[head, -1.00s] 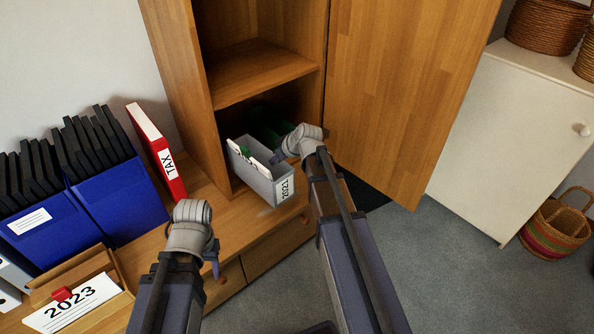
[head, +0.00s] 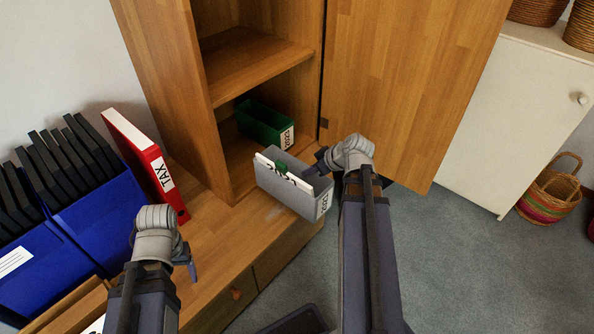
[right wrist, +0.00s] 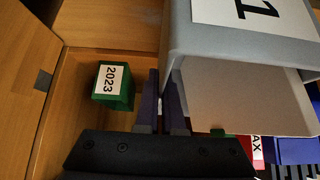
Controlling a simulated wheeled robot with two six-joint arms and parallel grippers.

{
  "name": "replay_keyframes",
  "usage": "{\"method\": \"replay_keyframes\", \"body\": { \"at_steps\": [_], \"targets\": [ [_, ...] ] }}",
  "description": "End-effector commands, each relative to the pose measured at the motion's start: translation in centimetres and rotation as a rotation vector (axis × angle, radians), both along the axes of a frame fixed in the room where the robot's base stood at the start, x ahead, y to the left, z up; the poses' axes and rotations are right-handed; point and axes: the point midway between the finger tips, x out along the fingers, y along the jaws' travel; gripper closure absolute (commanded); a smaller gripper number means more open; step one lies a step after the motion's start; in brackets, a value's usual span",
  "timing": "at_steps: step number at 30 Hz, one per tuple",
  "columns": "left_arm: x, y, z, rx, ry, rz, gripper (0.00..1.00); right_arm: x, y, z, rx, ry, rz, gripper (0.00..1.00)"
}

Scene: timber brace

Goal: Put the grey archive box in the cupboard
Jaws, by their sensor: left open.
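The grey archive box (head: 282,190), marked 2021 with papers inside, is in front of the open cupboard (head: 222,160), over the front edge of the wooden top. In the right wrist view the box (right wrist: 225,45) fills the upper right, its open top turned to the lower right. My right gripper (head: 318,166) is shut on the rim of one box wall; its fingers (right wrist: 165,95) also show in the right wrist view. My left gripper (head: 188,262) is open and empty above the wooden top, left of the box.
A green box (head: 262,125), marked 2023 (right wrist: 115,83), stands in the cupboard's lower compartment, under the shelf (head: 250,70). The cupboard door (head: 400,90) stands open at the right. A red TAX binder (head: 140,150) and blue boxes (head: 100,210) stand left.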

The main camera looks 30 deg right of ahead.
Motion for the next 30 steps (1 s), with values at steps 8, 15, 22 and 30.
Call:
{"method": "replay_keyframes", "body": {
  "at_steps": [8,15,22,30],
  "targets": [
    [0.0,0.0,-0.1,0.0,0.0,0.0,0.29,-0.5,-0.3,0.0,0.003,-0.004,-0.002,1.0],
    [0.0,0.0,-0.1,0.0,0.0,0.0,0.29,-0.3,-0.3,0.0,0.003,-0.004,-0.003,1.0],
    [0.0,0.0,-0.3,0.0,0.0,0.0,0.29,1.1,0.2,-0.3,0.002,-0.005,-0.001,1.0],
    [0.0,0.0,-0.6,0.0,0.0,0.001,0.29,3.3,0.9,-0.6,0.003,-0.004,-0.002,1.0]
  ]
}}
